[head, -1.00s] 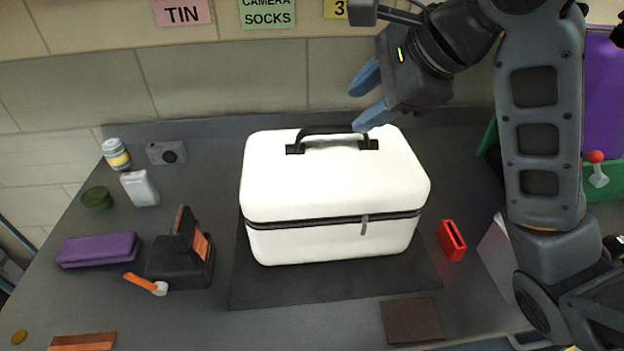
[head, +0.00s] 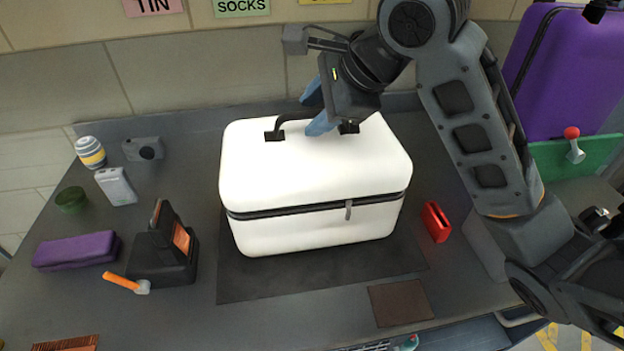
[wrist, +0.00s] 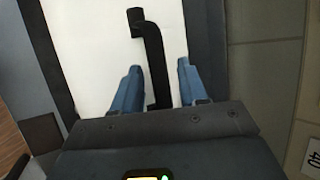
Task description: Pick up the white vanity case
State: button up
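The white vanity case (head: 310,180) stands upright on a dark mat in the middle of the counter, with a dark zip band and a black handle (head: 292,121) on its lid. In the wrist view the white lid (wrist: 100,50) fills the middle. There the black handle (wrist: 155,62) runs between the two blue fingers. My gripper (head: 315,109) is at the handle from above and behind. It is open, with a gap between each fingertip and the handle in the wrist view (wrist: 160,72). The fingers hide part of the handle in the head view.
A red holder (head: 436,222) and a brown square (head: 400,303) lie right of the case. A black stand (head: 165,255), purple pouch (head: 77,250), white bottle (head: 116,186) and grey camera (head: 143,149) are at left. The tiled wall (head: 200,75) is close behind.

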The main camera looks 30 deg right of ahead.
grip_shut()
dwell(1.1)
jog(key=shift+r, duration=0.1)
